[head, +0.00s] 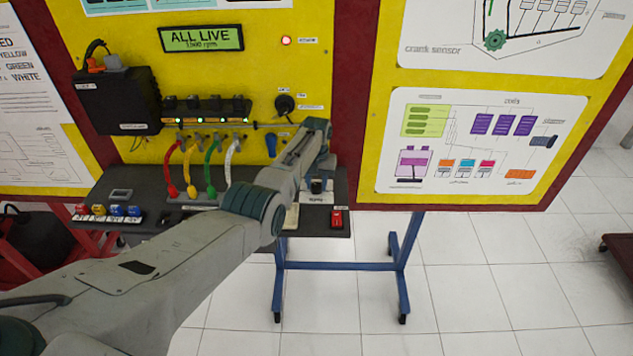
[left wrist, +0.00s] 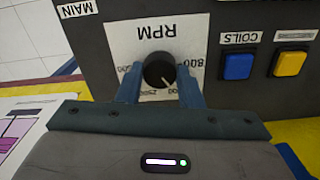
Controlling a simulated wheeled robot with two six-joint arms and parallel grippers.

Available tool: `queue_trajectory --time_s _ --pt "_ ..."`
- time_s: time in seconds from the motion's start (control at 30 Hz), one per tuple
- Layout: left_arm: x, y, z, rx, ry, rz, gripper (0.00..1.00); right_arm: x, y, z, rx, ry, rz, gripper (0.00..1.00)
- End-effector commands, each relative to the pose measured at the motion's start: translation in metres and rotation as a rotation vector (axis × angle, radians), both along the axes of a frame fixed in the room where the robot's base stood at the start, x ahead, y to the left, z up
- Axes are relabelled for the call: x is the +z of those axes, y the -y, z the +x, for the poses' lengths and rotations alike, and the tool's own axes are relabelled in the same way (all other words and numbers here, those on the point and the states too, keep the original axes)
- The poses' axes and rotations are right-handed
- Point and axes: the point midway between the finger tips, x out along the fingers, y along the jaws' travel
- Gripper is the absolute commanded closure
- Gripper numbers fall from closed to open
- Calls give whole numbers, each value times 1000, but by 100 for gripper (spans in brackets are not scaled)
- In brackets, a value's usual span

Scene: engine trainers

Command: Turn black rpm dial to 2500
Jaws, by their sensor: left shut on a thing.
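The black rpm dial (left wrist: 158,70) sits on a white plate marked RPM, upside down in the left wrist view. Its pale pointer line aims to the lower right, near a partly hidden number ending in 00. In the head view my left gripper (head: 319,177) reaches down to the shelf. The display (head: 201,38) reads ALL LIVE above a small, blurred rpm figure. My right gripper is out of view.
A blue button (left wrist: 237,66) labelled COILS and a yellow button (left wrist: 289,63) stand beside the dial. A red switch (head: 336,218) is near the shelf's right end. Coloured cables (head: 210,166) hang left of my arm. Open tiled floor lies to the right.

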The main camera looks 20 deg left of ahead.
Motion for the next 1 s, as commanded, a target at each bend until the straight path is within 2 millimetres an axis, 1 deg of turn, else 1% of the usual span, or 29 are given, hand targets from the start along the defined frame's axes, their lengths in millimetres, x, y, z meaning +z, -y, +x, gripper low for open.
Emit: queue_trajectory --time_s 0.7,1.0 --pt "1 0 0 -678 1 0 90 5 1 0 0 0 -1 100" --pt "1 0 1 -926 2 1 90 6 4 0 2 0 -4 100"
